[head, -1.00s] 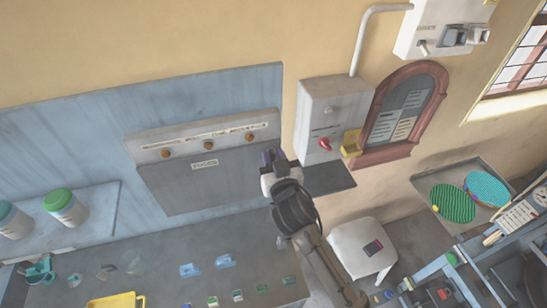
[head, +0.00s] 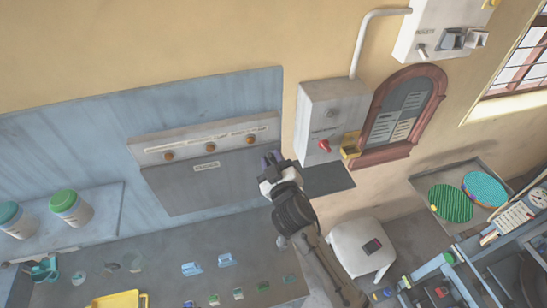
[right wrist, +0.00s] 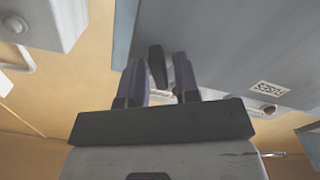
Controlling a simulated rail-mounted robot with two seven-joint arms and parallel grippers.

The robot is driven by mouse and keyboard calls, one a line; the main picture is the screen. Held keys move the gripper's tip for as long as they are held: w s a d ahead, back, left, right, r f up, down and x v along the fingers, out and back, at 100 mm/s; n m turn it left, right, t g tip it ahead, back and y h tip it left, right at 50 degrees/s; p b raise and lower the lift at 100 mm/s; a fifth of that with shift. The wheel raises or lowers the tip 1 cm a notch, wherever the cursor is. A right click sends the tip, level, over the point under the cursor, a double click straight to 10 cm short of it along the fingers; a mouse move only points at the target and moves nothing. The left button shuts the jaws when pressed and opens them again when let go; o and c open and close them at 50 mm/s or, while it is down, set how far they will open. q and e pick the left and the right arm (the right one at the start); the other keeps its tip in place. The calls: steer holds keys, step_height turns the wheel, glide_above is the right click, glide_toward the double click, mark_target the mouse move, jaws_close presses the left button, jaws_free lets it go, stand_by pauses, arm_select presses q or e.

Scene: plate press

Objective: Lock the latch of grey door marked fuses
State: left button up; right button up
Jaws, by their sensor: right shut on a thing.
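The grey door (head: 190,188) marked FUSES (head: 206,166) is a flat panel below a pale strip with several orange knobs. It lies flush under that strip in the head view. My right gripper (head: 272,160) is at the door's right edge. In the right wrist view the fingers of my right gripper (right wrist: 158,82) stand on both sides of a dark latch handle (right wrist: 157,64) and are shut on it. The door (right wrist: 230,45) and its upside-down label show there too. The latch is hidden behind the gripper in the head view. My left gripper is not in view.
A grey box with a red knob (head: 324,146) is on the wall right of the gripper, with a dark shelf (head: 325,180) below. The bench below the door holds several small blocks and a yellow tray (head: 118,301). Jars (head: 72,208) stand at left. A white stool (head: 362,252) is at right.

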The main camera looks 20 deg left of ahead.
steer(key=n, duration=0.3)
steer(key=shift+p, duration=0.4)
steer(key=n+p, duration=0.1)
steer(key=n, duration=0.2)
steer(key=shift+n, duration=0.3)
steer(key=n+p, duration=0.1)
steer(key=n, duration=0.2)
steer(key=shift+n, duration=0.4)
steer(key=shift+a+f+n, duration=0.1)
steer(key=shift+n, duration=0.6)
steer(key=shift+n+p, duration=0.3)
steer(key=o, duration=0.6)
